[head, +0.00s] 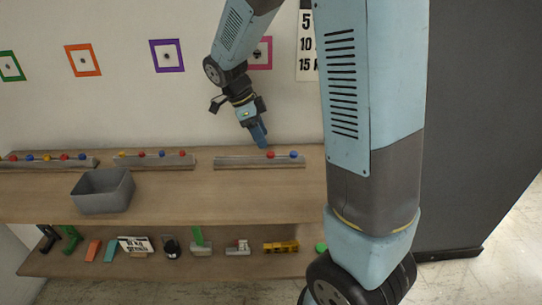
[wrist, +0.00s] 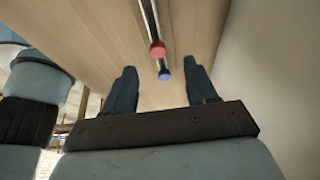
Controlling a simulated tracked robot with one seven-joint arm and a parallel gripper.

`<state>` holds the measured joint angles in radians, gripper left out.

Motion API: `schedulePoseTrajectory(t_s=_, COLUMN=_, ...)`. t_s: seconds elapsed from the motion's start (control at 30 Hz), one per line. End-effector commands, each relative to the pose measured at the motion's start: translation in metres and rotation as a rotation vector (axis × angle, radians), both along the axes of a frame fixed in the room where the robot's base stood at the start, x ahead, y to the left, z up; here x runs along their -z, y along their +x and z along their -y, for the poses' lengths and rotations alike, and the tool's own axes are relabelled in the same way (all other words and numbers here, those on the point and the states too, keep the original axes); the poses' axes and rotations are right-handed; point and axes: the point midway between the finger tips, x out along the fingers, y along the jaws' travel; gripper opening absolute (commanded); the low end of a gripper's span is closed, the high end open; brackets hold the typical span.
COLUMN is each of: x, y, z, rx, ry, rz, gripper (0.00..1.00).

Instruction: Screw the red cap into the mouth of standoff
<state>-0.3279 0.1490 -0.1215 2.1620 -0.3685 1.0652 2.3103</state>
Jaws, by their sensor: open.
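A red cap (head: 270,155) sits on the right grey rail (head: 260,162) on the tabletop, beside a blue cap (head: 293,154). In the wrist view the red cap (wrist: 157,48) lies beyond the fingertips, and the blue cap (wrist: 164,75) shows between the fingers. My gripper (head: 260,136) points down over the table by the rail; its fingers (wrist: 160,70) are open with nothing between them that I can see held. Small dark fittings sit in coloured wall frames, such as the purple one (head: 167,56); which is the standoff I cannot tell.
Two more rails with coloured caps, the middle (head: 154,161) and the left (head: 50,162), lie along the table's back. A grey bin (head: 103,191) stands at the left. Various items fill the lower shelf (head: 180,262). The wall rises close behind the rails.

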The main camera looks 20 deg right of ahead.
Motion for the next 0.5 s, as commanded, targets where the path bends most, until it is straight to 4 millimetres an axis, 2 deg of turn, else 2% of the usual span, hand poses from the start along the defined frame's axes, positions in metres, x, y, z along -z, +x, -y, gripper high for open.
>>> schedulePoseTrajectory(t_s=0.27, x=0.016, y=-0.003, z=0.006, rx=-0.001, ry=-0.001, rz=-0.002, gripper=0.57)
schedulePoseTrajectory(t_s=0.5, x=0.046, y=-0.008, z=0.018, rx=0.001, ry=0.000, rz=-0.002, gripper=0.57)
